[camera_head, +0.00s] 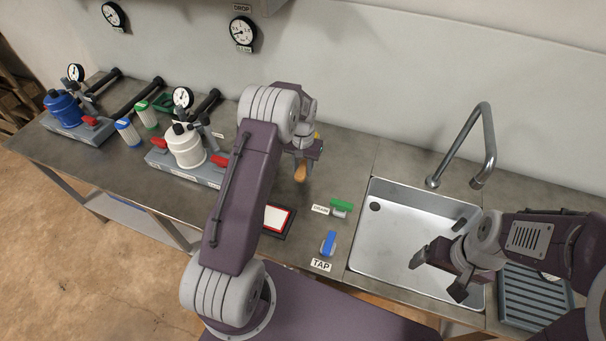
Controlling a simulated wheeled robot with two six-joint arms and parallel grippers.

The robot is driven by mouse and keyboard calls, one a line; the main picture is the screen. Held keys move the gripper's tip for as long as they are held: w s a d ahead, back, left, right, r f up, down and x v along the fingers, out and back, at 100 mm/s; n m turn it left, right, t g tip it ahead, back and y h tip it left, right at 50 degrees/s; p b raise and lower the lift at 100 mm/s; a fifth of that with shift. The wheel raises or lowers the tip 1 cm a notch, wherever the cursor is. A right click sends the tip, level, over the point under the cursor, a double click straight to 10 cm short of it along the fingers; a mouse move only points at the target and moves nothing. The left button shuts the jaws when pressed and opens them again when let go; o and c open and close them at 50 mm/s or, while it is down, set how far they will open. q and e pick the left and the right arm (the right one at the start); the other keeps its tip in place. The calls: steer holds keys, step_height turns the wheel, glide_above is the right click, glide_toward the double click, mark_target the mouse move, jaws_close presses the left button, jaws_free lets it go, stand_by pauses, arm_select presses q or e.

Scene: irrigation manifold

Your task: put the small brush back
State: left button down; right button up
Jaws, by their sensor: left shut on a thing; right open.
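My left gripper (304,152) is shut on the small brush (301,173). The brush's orange-brown wooden end points down from the jaws, above the counter left of the sink. The rest of the brush is hidden by the gripper and arm; a bit of yellow shows behind the wrist, but I cannot tell what it belongs to. My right gripper (436,275) is open and empty over the front part of the sink (388,222). I cannot make out a holder for the brush.
Two filter units, one blue (62,107) and one cream (185,146), stand on the counter at left with loose cartridges (128,132) between them. A blue tap handle (329,243), a green drain handle (341,205) and a red-framed card (278,218) lie left of the sink. A faucet (484,140) rises behind it.

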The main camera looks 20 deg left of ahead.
mark_target(303, 175)
arm_select(q)
steer(key=shift+f, duration=2.05)
steer(key=shift+d+f, duration=0.1)
steer(key=shift+f, duration=0.1)
steer(key=c, duration=1)
jaws_free()
step_height(303, 175, up, 12)
steer(key=shift+r, duration=0.25)
steer(key=shift+s+d+r, duration=0.1)
steer(key=shift+s+r, duration=0.05)
steer(key=shift+s, duration=0.05)
steer(key=shift+t, duration=0.6)
steer(key=s+d, duration=0.2)
steer(key=s, duration=0.5)
steer(key=s+d+r, duration=0.1)
steer(key=s+d, duration=0.1)
steer(key=s, duration=0.5)
steer(key=s+d, duration=0.2)
steer(key=s, duration=0.6)
steer(key=shift+d+r, duration=0.3)
steer(key=shift+r, duration=0.1)
